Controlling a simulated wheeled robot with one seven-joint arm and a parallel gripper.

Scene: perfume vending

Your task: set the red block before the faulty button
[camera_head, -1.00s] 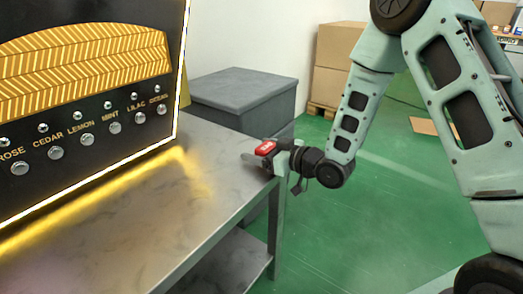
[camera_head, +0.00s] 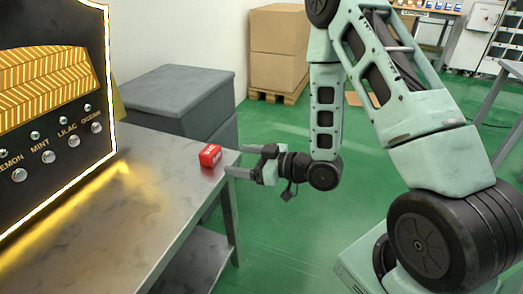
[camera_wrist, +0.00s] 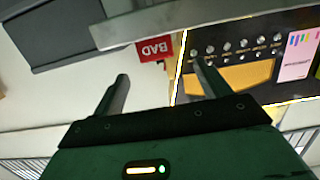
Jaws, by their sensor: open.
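The red block (camera_head: 210,155) rests on the metal table (camera_head: 135,205) near its right end. In the wrist view the block (camera_wrist: 153,48) shows the word "BAD" upside down. My gripper (camera_head: 238,160) is open and empty, just right of the block at the table's edge, with a gap between them. In the wrist view my gripper's fingers (camera_wrist: 158,68) are spread, with the block beyond them. The black perfume panel (camera_head: 50,115) has a row of round buttons; the ocean button (camera_head: 97,128) is nearest the block. I cannot tell which button is faulty.
A grey bin (camera_head: 165,95) stands behind the table. Cardboard boxes (camera_head: 278,50) are stacked on a pallet at the back. The table top between the panel and the block is clear. Green floor (camera_head: 290,225) lies open right of the table.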

